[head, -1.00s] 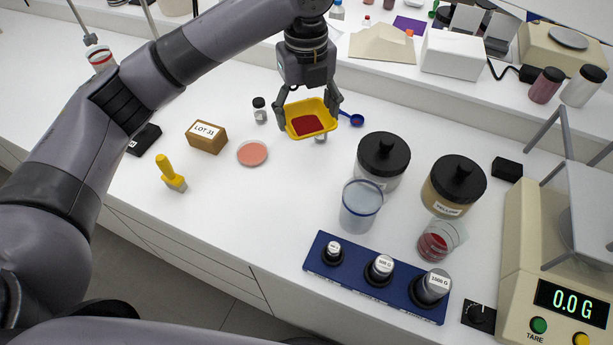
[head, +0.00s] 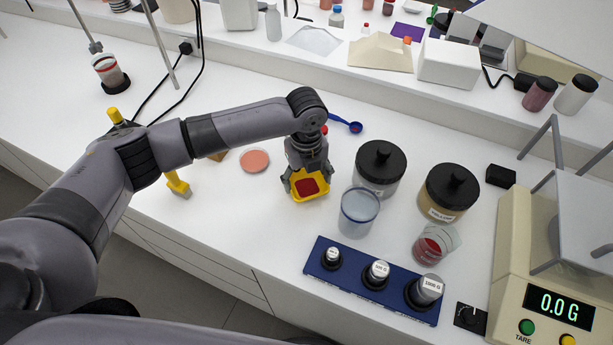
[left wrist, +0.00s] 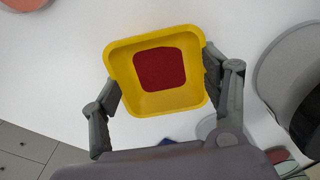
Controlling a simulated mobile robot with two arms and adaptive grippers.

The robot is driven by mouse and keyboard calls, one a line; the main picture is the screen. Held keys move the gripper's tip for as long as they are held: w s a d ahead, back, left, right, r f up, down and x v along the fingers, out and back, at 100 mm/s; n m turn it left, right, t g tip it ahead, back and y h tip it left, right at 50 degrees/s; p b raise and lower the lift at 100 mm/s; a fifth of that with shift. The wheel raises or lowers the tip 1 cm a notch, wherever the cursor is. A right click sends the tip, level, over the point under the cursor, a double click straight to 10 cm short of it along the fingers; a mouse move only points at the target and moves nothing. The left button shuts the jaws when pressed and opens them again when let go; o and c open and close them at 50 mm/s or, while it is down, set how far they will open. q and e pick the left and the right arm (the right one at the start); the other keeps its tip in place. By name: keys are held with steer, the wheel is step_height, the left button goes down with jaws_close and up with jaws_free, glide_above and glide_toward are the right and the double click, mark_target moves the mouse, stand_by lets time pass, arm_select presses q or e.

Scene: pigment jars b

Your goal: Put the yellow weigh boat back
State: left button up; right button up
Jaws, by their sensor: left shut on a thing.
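The yellow weigh boat (head: 311,198) is a shallow square dish with a patch of red powder (head: 307,186) in it. My left gripper (head: 308,183) is shut on it, with fingers on opposite sides, and the boat looks about level. It is low over the white bench, left of the clear cup; whether it touches the bench I cannot tell. In the left wrist view the boat (left wrist: 160,103) sits between the two fingers, with the red powder (left wrist: 160,69) flat in its middle. My right gripper is not in view.
The clear blue-rimmed cup (head: 358,213) and black-lidded jars (head: 381,165) stand close on the right. A blue weight block (head: 345,284) lies in front, a pink dish (head: 254,160) left, a blue scoop (head: 346,125) behind. The balance (head: 515,240) is far right.

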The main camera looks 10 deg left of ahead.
mark_target(306, 186)
arm_select(q)
steer(key=shift+f, duration=0.2)
steer(key=shift+f, duration=0.2)
steer(key=o, duration=0.9)
step_height(306, 186, up, 12)
steer(key=b, duration=0.3)
steer(key=shift+r, duration=0.25)
